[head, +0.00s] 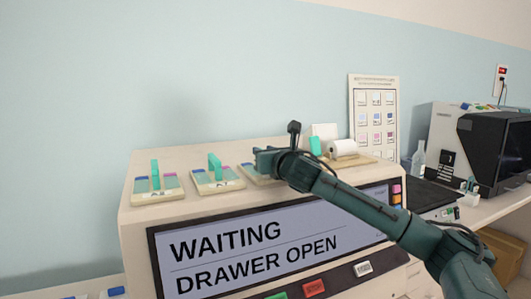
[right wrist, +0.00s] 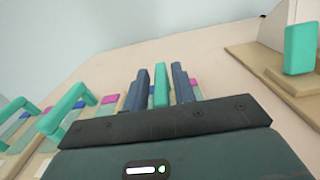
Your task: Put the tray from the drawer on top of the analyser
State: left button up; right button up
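The analyser (head: 134,218) is a cream cabinet whose screen (head: 255,250) reads "WAITING, DRAWER OPEN". Two trays with teal handles, the far-left tray (head: 158,197) and its neighbour (head: 218,187), sit on its top. A third tray (head: 256,180) is there too, partly hidden by my right gripper (head: 262,158). In the right wrist view, this tray's teal handle (right wrist: 161,86) stands between the fingers of the gripper (right wrist: 161,92), with narrow gaps on both sides, so the fingers look open around it. The drawer and my left gripper are not in view.
A beige stand with a teal handle (head: 315,147) and a white roll (head: 342,147) sit right of my gripper on the analyser. A poster (head: 374,112) is behind. A dark machine (head: 495,150) and bottles (head: 419,158) stand on the right bench.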

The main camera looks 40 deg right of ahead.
jog(key=shift+o, duration=0.9)
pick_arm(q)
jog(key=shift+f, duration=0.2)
pick_arm(e)
jog(key=shift+s+r, duration=0.1)
